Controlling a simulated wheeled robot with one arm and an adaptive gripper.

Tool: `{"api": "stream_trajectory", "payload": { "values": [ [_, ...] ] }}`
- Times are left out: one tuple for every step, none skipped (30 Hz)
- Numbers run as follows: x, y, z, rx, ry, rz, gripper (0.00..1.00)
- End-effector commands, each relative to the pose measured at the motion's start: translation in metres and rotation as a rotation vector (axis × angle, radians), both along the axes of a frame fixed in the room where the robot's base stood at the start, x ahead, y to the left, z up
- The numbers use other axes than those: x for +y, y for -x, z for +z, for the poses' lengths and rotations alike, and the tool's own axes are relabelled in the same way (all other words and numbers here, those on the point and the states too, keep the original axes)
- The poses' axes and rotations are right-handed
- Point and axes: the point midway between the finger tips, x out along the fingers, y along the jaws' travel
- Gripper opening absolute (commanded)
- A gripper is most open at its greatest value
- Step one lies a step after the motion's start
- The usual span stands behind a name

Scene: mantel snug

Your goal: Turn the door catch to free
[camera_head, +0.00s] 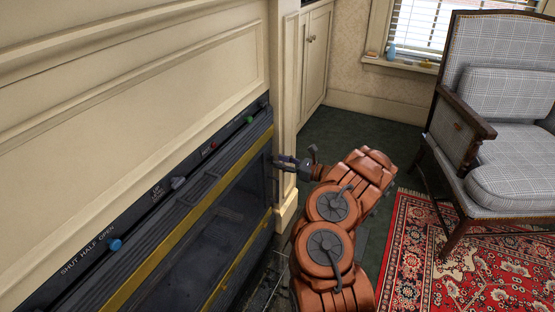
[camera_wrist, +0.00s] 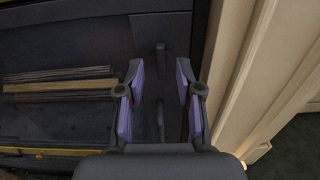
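The stove door (camera_head: 228,205) is a dark glazed panel with yellow trim, low in the panelled wall. In the wrist view, a dark upright catch (camera_wrist: 160,58) sits near the door's right edge. It lies just ahead of my gripper (camera_wrist: 160,80), in line with the gap between the fingers. The two fingers, with lavender pads, are apart and nothing is held between them. In the head view, my gripper (camera_head: 287,163) is at the right edge of the stove; the catch is hard to make out there. I cannot tell whether the fingers touch the catch.
Above the door runs a control strip with a blue knob (camera_head: 115,245), a grey knob (camera_head: 178,183), a red one (camera_head: 213,146) and a green one (camera_head: 249,120). A cream pilaster (camera_wrist: 230,70) stands close at the right. An armchair (camera_head: 500,130) and red rug (camera_head: 450,260) lie further right.

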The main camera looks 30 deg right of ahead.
Motion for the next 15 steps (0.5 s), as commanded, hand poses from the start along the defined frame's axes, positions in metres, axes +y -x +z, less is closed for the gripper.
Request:
{"api": "stream_trajectory", "payload": {
  "values": [
    [-0.007,0.009,0.001,-0.002,0.0,-0.004,0.35],
    [-0.01,0.014,0.001,-0.001,0.0,-0.003,0.35],
    [-0.014,0.021,0.001,-0.002,0.0,-0.003,0.35],
    [-0.017,0.026,0.001,-0.001,0.0,-0.002,0.35],
    [-0.02,0.031,0.001,-0.002,0.0,-0.004,0.35],
    [-0.024,0.038,0.001,-0.001,0.0,-0.004,0.35],
    [-0.027,0.042,0.001,0.0,0.001,-0.004,0.35],
    [-0.029,0.047,0.001,-0.001,0.002,-0.004,0.35],
    [-0.033,0.052,0.001,0.0,0.002,-0.003,0.35],
    [-0.035,0.056,0.001,0.0,0.002,-0.004,0.35],
    [-0.037,0.06,0.001,0.0,0.001,-0.003,0.35],
    [-0.039,0.064,0.001,0.0,0.001,-0.002,0.35],
    [-0.041,0.067,0.001,-0.001,0.001,-0.001,0.35],
    [-0.042,0.069,0.001,-0.001,0.001,-0.001,0.35],
    [-0.044,0.072,0.001,-0.001,0.0,-0.001,0.35]
  ]
}}
